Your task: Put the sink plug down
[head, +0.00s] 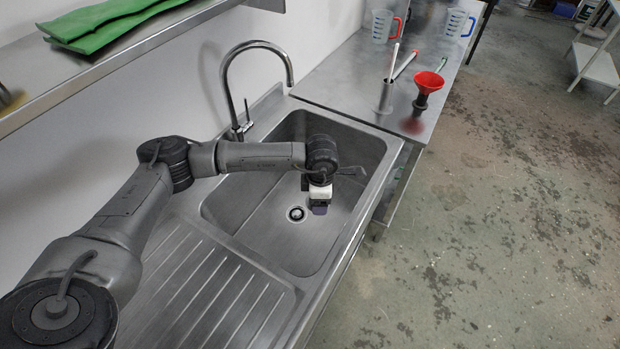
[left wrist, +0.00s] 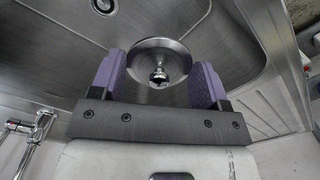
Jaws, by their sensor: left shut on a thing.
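The metal sink plug (left wrist: 150,50), a round disc with a knob in its middle, sits between the purple fingers of my left gripper (left wrist: 160,84) in the left wrist view. The gripper is shut on it. The drain also shows at the top left of the left wrist view (left wrist: 103,5), apart from the plug. My right gripper is in neither view.
A curved tap (head: 232,95) stands behind the basin. A ribbed draining board (head: 205,290) lies at the near side. The steel counter (head: 340,72) beyond holds a red funnel (head: 428,83), a grey holder (head: 386,98) and measuring jugs (head: 454,22). A shelf (head: 125,50) with green cloth-like items is at upper left.

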